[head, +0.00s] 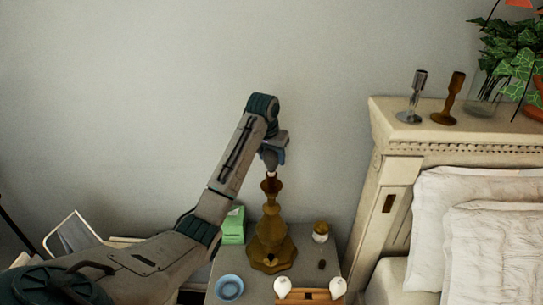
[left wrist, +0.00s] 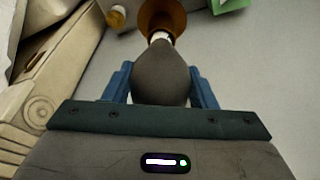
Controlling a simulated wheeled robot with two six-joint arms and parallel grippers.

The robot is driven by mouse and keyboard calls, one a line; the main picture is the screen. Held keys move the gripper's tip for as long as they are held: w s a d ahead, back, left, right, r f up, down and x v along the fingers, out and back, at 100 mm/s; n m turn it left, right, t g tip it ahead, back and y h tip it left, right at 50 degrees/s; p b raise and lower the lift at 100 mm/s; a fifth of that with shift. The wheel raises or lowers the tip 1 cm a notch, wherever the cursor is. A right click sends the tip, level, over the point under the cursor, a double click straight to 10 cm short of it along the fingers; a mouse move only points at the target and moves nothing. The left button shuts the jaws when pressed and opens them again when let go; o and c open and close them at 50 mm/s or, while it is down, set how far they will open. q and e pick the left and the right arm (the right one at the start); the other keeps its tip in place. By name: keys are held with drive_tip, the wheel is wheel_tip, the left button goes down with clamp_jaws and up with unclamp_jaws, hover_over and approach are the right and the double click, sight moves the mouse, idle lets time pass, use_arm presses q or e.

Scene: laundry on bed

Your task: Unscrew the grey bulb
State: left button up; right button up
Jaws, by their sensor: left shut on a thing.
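A brass lamp base (head: 270,240) stands upright on the bedside table (head: 322,262) in the head view. The grey bulb (left wrist: 162,72) is at the top of the lamp, its white neck pointing into the brown socket (left wrist: 163,17) in the left wrist view. My left gripper (head: 271,160) is above the lamp, pointing down. Its blue fingers (left wrist: 161,88) are on both sides of the bulb and shut on it. In the head view the bulb is mostly hidden by the gripper. I cannot tell whether its thread is still in the socket. My right gripper is not in view.
Two white bulbs (head: 282,287) sit in a wooden holder (head: 308,296) at the table's front. A blue dish (head: 229,287), a green box (head: 233,226) and a small jar (head: 320,232) are near the lamp. The bed's headboard (head: 388,180) rises at the right.

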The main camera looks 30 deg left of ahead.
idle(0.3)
use_arm(q)
drive_tip(key=n+y, duration=0.1)
drive_tip(key=n, duration=0.2)
drive_tip(key=shift+n, duration=0.3)
drive_tip(key=n, duration=0.3)
drive_tip(key=shift+g+y, duration=0.3)
drive_tip(key=shift+y, duration=0.1)
drive_tip(key=o, duration=0.8)
drive_tip(key=shift+o, duration=0.2)
